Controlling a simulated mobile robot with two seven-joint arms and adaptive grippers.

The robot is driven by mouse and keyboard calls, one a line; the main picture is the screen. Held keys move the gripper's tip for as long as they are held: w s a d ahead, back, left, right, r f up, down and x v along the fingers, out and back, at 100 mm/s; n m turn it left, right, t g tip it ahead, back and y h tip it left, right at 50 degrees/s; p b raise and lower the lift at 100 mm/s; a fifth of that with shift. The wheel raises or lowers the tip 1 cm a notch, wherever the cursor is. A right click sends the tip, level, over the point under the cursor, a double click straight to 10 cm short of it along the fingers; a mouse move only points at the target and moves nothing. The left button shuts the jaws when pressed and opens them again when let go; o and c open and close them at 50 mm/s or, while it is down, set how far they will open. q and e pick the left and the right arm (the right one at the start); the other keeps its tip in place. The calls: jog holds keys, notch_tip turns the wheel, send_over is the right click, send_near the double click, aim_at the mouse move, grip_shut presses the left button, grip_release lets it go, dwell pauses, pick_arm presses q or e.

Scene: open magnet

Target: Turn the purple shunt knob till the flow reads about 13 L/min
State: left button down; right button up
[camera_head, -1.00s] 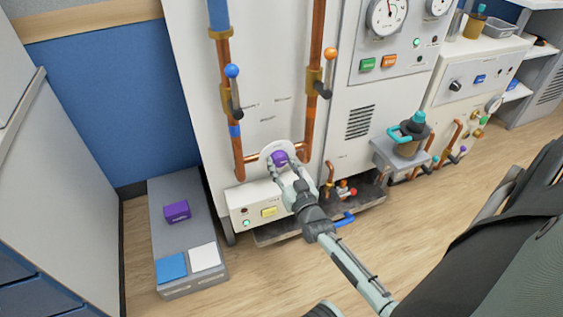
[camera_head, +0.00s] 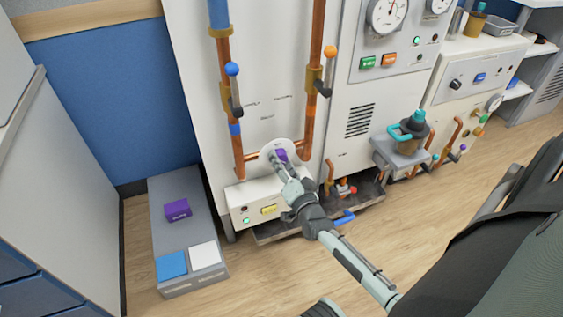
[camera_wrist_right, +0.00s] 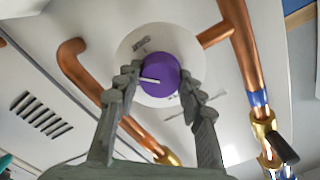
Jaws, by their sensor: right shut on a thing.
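The purple shunt knob (camera_head: 281,154) sits on a round white dial plate (camera_head: 267,150) low on the cabinet, between two copper pipes. It shows fully in the right wrist view (camera_wrist_right: 158,75), with a white pointer line directed left. My right gripper (camera_head: 279,163) is at the knob, and its fingers, also in the right wrist view (camera_wrist_right: 158,84), are closed on the knob's two sides. The flow reading cannot be made out; a round gauge (camera_head: 387,15) at the top is too small to read. My left gripper is not in view.
Copper pipes (camera_head: 308,120) with a blue-handled valve (camera_head: 233,72) and an orange-handled valve (camera_head: 329,53) rise beside the dial. A white box with a yellow button (camera_head: 269,209) is below. A purple box (camera_head: 178,210) lies on a grey step at left.

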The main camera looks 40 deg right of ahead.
dwell(0.5)
jog(key=o, duration=1.2)
jog(key=shift+c, duration=0.2)
jog(key=v, duration=1.2)
